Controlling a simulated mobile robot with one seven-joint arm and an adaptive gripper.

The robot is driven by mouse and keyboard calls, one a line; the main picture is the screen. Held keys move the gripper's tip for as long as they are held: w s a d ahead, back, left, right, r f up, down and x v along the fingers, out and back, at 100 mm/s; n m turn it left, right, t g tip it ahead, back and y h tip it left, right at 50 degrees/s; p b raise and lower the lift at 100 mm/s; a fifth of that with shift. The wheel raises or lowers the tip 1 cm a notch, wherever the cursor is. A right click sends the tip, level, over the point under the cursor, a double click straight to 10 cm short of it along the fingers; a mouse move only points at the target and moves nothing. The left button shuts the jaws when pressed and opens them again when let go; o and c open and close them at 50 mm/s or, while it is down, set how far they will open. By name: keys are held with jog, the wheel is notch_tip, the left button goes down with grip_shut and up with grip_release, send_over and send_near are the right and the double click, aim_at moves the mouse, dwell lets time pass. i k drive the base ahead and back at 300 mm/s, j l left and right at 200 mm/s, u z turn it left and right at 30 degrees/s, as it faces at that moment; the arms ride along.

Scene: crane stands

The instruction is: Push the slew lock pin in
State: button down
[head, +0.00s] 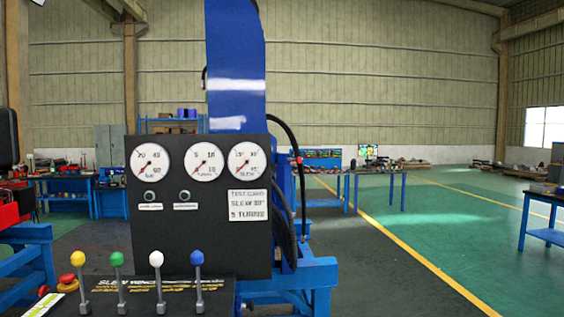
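A black crane panel (214,245) stands in front of me with three round white gauges. The right gauge (246,160) is marked SLEW. A blue crane column (236,65) rises behind the panel. Below the panel is a lever console (140,298) with yellow, green, white and blue knobbed levers. I cannot clearly make out the slew lock pin. A small red item (298,160) shows beside the column, too small to identify. My gripper is not in view.
A red mushroom button (67,281) on a yellow base sits at the console's left. A black hose (290,145) curves right of the panel. A blue frame (300,278) stands lower right. Workbenches (378,172) stand behind. Green floor (480,230) at right is open.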

aim_at(298, 160)
jog(key=i+l+u, duration=0.1)
jog(key=i+l, duration=0.75)
jog(key=i, duration=0.2)
jog(key=i+l, duration=0.25)
jog(key=i, duration=0.15)
jog(key=i+l, duration=0.25)
jog(key=i, duration=0.2)
jog(key=i+l, duration=0.25)
jog(key=i, duration=0.2)
jog(key=j+u, duration=0.05)
